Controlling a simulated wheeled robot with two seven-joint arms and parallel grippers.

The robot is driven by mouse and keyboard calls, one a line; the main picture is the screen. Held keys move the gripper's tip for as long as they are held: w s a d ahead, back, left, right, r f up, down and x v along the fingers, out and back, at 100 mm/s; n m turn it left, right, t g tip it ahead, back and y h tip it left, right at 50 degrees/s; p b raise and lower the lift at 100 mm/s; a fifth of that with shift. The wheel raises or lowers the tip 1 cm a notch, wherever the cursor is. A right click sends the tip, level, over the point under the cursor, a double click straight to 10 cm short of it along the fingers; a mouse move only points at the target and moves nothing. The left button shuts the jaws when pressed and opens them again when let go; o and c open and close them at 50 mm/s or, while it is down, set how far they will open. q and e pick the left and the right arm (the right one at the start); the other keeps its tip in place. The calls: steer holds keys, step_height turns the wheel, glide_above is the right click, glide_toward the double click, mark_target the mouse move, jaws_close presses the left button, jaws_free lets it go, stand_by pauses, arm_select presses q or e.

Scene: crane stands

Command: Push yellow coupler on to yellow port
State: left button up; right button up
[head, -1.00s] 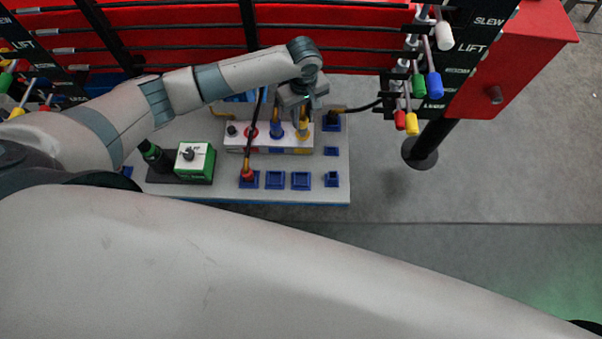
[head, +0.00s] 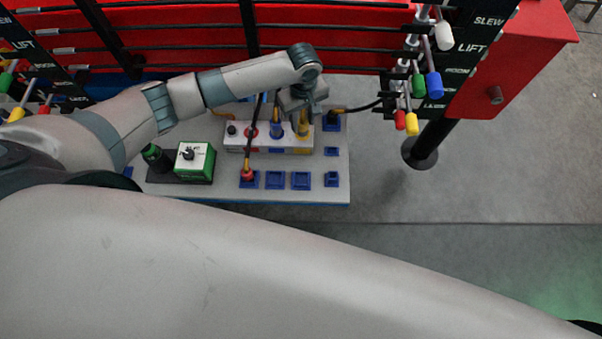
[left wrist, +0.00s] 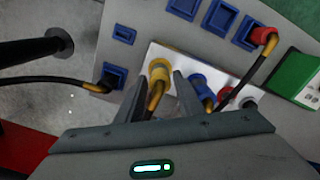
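The yellow coupler (left wrist: 160,69) is at the yellow port on the white port block (head: 238,143); I cannot tell whether it is fully seated. It also shows in the head view (head: 303,126), with its black-and-yellow hose (left wrist: 154,97) running back toward my gripper. My left gripper (left wrist: 157,88) is open, its two fingers apart on either side of the hose, just behind the coupler. The yellow port itself is hidden under the coupler. In the head view, my left gripper (head: 304,107) is above the block's right end. My right gripper is not in view.
A blue coupler (left wrist: 200,86) sits close beside my finger. A red coupler (left wrist: 264,36) with a hose is on a blue socket nearby. A black hose (left wrist: 50,80) reaches another blue socket. A green box (head: 196,160) stands left. Coloured levers (head: 419,84) hang at right.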

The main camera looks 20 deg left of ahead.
arm_select(q)
steer(key=shift+o, duration=1)
steer(key=shift+r, duration=0.15)
steer(key=shift+r+p, duration=0.85)
steer(key=shift+r, duration=1.5)
